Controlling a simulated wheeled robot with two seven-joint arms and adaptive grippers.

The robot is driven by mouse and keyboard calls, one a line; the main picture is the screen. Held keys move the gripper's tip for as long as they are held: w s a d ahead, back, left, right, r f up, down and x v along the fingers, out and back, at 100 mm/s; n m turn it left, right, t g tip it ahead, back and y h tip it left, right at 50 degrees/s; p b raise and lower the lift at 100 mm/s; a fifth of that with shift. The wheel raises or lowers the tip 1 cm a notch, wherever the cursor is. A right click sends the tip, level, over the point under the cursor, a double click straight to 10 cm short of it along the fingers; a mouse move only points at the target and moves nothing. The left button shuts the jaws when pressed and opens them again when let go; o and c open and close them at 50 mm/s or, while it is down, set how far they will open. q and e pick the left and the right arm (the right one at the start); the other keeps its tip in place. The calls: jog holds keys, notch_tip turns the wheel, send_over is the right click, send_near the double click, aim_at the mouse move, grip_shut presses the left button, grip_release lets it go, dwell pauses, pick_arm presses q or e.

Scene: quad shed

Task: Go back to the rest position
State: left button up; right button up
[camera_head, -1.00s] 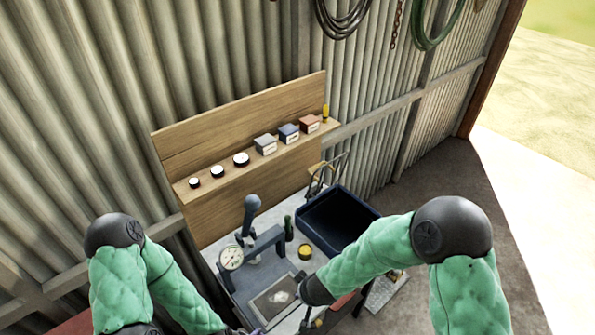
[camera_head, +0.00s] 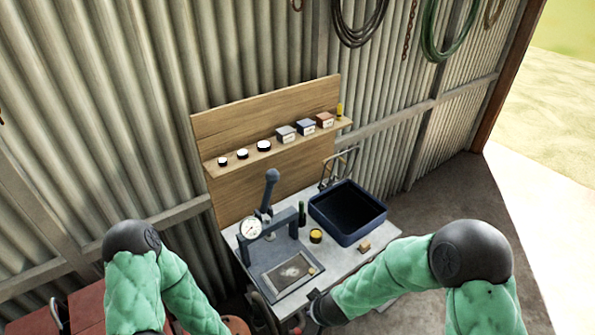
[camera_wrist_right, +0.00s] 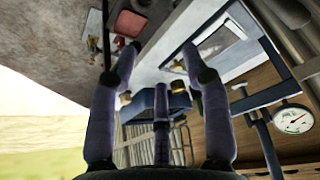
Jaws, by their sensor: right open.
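In the head view my right forearm reaches down to the front edge of the workbench (camera_head: 338,266); the fingers there are hard to make out. My left arm hangs at the left of the head view, and its gripper is below the picture's lower edge.
Behind, a wooden shelf (camera_head: 230,166) holds tins and boxes. Red surfaces lie lower left.

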pick_arm(q)
notch_tip(320, 180, down, 17)
jog(key=w+b, duration=0.1)
jog(key=b, duration=1.5)
pick_arm(e)
jog(key=s+d+f+m+g+y, duration=0.1)
jog(key=s+f, duration=0.3)
jog(key=f, duration=0.5)
jog(key=s+d+f+m+g+y, duration=0.1)
jog(key=s+f, duration=0.3)
jog(key=f, duration=0.6)
jog(key=s+d+f+m+g+y, duration=0.1)
jog(key=s+f+m+g, duration=0.1)
jog(key=f, duration=0.8)
jog(key=shift+s+f+m, duration=0.2)
jog(key=shift+s+m, duration=0.3)
jog(key=shift+s, duration=0.65)
